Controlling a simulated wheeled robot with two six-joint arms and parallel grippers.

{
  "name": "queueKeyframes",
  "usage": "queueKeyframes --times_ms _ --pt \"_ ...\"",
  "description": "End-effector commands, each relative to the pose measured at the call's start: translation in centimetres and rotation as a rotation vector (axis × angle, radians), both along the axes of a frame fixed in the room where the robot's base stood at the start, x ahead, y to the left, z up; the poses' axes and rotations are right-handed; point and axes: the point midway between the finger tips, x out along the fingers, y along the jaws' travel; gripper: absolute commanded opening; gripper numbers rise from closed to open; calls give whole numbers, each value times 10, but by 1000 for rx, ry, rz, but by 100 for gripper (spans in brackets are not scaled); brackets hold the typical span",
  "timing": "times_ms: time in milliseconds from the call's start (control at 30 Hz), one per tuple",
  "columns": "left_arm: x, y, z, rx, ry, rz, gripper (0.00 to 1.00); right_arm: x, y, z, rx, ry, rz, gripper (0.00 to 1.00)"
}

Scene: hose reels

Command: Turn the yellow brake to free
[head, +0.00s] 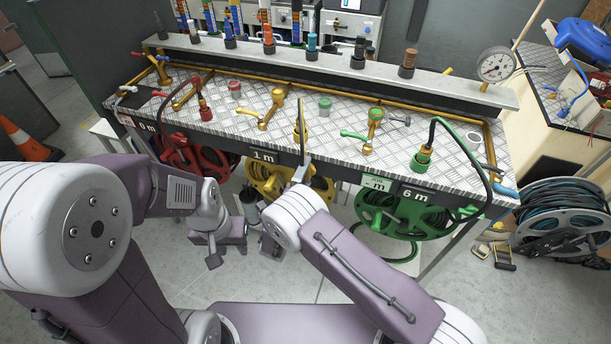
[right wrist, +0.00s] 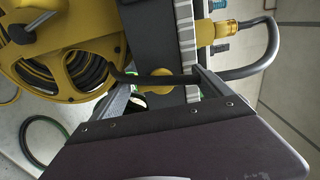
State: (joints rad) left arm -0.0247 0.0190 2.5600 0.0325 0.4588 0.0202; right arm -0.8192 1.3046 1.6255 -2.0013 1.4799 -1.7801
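The yellow reel (head: 262,178) hangs under the front edge of the bench, below the "1 m" label. It also shows at the upper left of the right wrist view (right wrist: 75,50), with a dark hose on it. A small yellow knob (right wrist: 158,76), which may be the brake, shows between the fingers there, partly behind the dark hose. My right gripper (head: 302,170) is at the bench's front edge; in the wrist view its fingers (right wrist: 165,90) are apart, around the knob and hose in the picture. Contact cannot be told. My left gripper (head: 214,260) hangs low, left of the yellow reel, its opening unclear.
A red reel (head: 195,155) is to the left and a green reel (head: 405,220) to the right. A black hose (head: 301,125) drops over the bench edge by my right gripper. Brass valves (head: 275,105) stand on the bench. An orange cone (head: 28,142) is at far left.

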Motion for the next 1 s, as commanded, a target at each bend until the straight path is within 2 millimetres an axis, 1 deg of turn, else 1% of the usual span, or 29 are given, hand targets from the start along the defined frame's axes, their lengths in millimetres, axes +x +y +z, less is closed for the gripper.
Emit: queueKeyframes --times_ms 133,233,500,600,733,1000 --pt "0 0 0 0 0 0 36 -1 0 1 1 -1 -1 89" --pt "0 0 0 0 0 0 36 -10 4 0 0 -1 2 89" --pt "0 0 -2 0 0 0 36 -66 23 0 -1 0 4 89" --pt "0 0 -2 0 0 0 36 -79 27 0 1 -1 3 89" --pt "0 0 -2 0 0 0 36 -86 28 0 1 -1 0 89" --pt "0 0 -2 0 0 0 36 -86 28 0 1 -1 0 89"
